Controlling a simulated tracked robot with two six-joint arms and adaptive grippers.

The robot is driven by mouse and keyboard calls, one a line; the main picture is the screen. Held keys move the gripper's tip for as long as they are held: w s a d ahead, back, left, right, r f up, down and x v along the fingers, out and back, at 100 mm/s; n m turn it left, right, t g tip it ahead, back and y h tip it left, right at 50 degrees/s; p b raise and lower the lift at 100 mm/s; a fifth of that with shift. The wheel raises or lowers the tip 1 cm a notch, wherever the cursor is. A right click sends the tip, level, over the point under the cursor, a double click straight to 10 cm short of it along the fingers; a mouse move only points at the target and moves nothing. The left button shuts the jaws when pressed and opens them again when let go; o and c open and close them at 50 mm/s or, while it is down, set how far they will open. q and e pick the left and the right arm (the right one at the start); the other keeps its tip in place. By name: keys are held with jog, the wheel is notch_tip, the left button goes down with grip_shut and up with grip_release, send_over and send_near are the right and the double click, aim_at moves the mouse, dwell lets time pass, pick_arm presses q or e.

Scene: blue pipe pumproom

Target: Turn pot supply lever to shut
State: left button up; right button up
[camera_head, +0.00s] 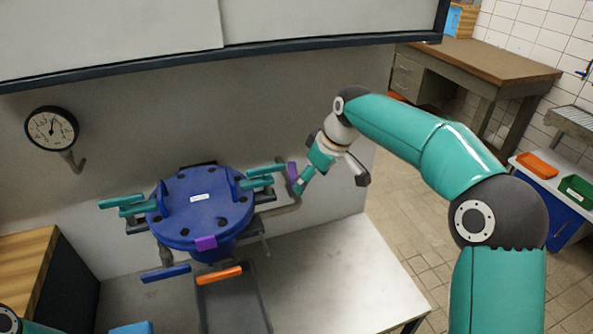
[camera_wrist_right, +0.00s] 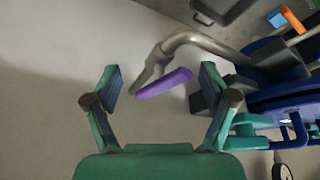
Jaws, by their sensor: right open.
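A purple lever (camera_head: 292,178) sits on a grey pipe to the right of a blue round-lidded pot (camera_head: 200,207); it also shows in the right wrist view (camera_wrist_right: 164,84), lying tilted at the bent pipe. No label tells which lever is the pot supply lever. My right gripper (camera_head: 318,178) is open and empty beside the purple lever. In the right wrist view, the lever appears between the two spread fingertips of the gripper (camera_wrist_right: 160,80); I cannot tell whether they touch it. My left gripper is out of view.
Teal handles (camera_head: 122,203) stand left and right of the pot lid. A gauge (camera_head: 51,129) hangs on the wall. The bench top (camera_head: 345,275) at right is clear.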

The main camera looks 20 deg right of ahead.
aim_at(294, 175)
jog(key=w+a, duration=0.1)
jog(key=w+a+p, duration=0.1)
jog(key=w, duration=0.1)
jog(key=shift+r, duration=0.15)
jog(key=shift+w+a+f, duration=0.2)
jog(key=shift+w+f, duration=0.1)
jog(key=shift+f, duration=0.2)
jog(key=shift+w+a+f, duration=0.2)
jog(key=shift+w+f, duration=0.1)
jog(key=shift+f, duration=0.15)
jog(key=shift+w+a+f, duration=0.15)
jog(key=shift+w+f, duration=0.1)
jog(key=shift+f, duration=0.35)
jog(key=shift+c, duration=0.3)
jog(key=c, duration=1.4)
